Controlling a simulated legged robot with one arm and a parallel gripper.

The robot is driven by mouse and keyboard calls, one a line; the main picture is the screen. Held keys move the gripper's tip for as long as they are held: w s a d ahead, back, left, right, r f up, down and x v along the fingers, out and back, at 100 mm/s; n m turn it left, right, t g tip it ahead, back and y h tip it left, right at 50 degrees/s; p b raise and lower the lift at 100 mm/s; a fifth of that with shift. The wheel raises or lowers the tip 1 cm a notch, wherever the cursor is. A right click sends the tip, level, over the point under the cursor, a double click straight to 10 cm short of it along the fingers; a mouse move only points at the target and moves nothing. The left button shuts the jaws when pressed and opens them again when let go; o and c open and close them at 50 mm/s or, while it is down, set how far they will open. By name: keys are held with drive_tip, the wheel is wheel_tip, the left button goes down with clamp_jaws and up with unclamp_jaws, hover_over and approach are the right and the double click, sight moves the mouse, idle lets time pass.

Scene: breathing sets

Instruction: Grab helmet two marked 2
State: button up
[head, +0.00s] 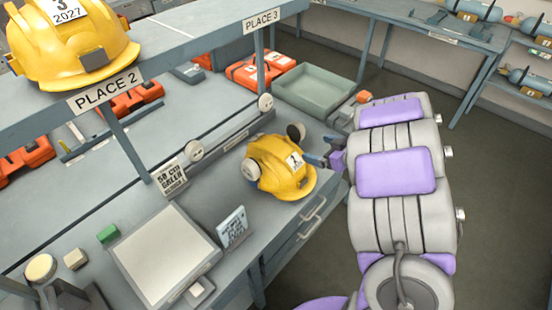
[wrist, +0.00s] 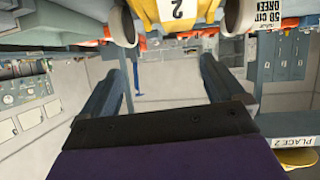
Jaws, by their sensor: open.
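A yellow helmet (head: 280,175) with round ear muffs and a white label sits on the grey bench. Its mark is hard to read in the head view; in the wrist view the helmet (wrist: 160,20) shows a 2 at the top edge, cut off by the frame. My gripper (head: 318,160) is just right of the helmet, partly hidden by my arm. In the wrist view my gripper (wrist: 162,80) is open, with nothing between its fingers. The helmet lies beyond the fingertips in the picture, between its two muffs; whether they touch it I cannot tell.
Another yellow helmet (head: 75,45), marked 3, is on the raised shelf above the PLACE 2 sign (head: 105,92). A scale-like plate (head: 165,252), a small card (head: 233,228) and a standing sign (head: 170,176) are near the bench helmet. A green tray (head: 313,92) is behind it.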

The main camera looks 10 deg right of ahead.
drive_tip(key=y, duration=0.2)
approach(274, 145)
drive_tip(key=b+x, duration=0.1)
drive_tip(key=x, duration=0.1)
drive_tip(key=b+x, duration=0.2)
drive_tip(key=shift+w+d+r, duration=0.1)
drive_tip(key=shift+w+r, duration=0.05)
drive_tip(key=shift+r, duration=0.25)
drive_tip(key=shift+w+a+f, duration=0.1)
drive_tip(key=shift+w+a, duration=0.1)
drive_tip(key=shift+a, duration=0.35)
drive_tip(key=b+x, duration=0.1)
drive_tip(key=x, duration=0.1)
drive_tip(key=b+x, duration=0.1)
drive_tip(key=x, duration=0.1)
drive_tip(key=shift+f, duration=0.4)
drive_tip(key=shift+w+f, duration=0.1)
drive_tip(key=shift+w, duration=0.2)
drive_tip(key=shift+d, duration=0.15)
drive_tip(key=shift+c, duration=0.4)
drive_tip(key=shift+a+h, duration=0.2)
drive_tip(key=shift+h, duration=0.1)
drive_tip(key=c, duration=0.4)
drive_tip(key=shift+s, duration=0.1)
clamp_jaws()
